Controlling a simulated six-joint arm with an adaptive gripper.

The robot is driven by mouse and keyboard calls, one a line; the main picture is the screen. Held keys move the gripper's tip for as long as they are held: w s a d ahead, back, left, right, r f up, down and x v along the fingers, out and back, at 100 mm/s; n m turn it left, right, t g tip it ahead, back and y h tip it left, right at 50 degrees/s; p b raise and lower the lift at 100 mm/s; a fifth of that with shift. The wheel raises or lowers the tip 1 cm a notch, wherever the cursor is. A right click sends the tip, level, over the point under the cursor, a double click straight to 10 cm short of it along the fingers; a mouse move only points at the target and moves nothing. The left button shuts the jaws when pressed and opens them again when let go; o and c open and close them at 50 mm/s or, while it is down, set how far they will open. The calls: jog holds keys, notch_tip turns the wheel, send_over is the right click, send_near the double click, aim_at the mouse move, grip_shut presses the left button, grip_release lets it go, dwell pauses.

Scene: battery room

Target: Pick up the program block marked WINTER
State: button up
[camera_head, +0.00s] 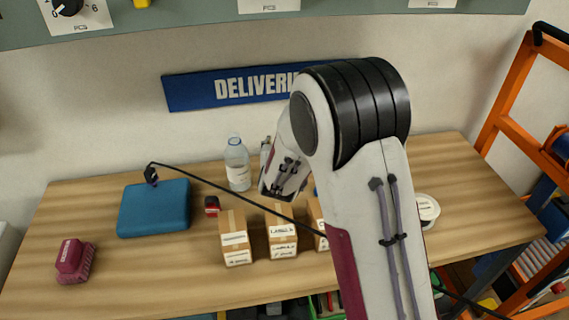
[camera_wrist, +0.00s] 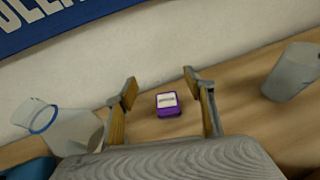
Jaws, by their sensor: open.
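In the wrist view a small purple block (camera_wrist: 168,104) sits on the wooden table, with a white label on its top. The print on the label is too small to read. My gripper (camera_wrist: 160,84) is open and empty, its two fingers spread to the left and right of the block in the picture. The block appears beyond the palm, between the fingers, and I see no contact. In the head view my arm hides the block, and my fingers cannot be made out.
In the head view, cardboard boxes (camera_head: 235,240), a blue case (camera_head: 153,208), a small red item (camera_head: 211,206) and a maroon item (camera_head: 74,262) are on the table. A wall stands behind.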

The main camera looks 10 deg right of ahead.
jog(key=shift+f, duration=2.9)
jog(key=shift+f, duration=0.45)
jog(key=shift+x, duration=2.55)
jog(key=shift+f, duration=0.1)
jog(key=c, duration=1.3)
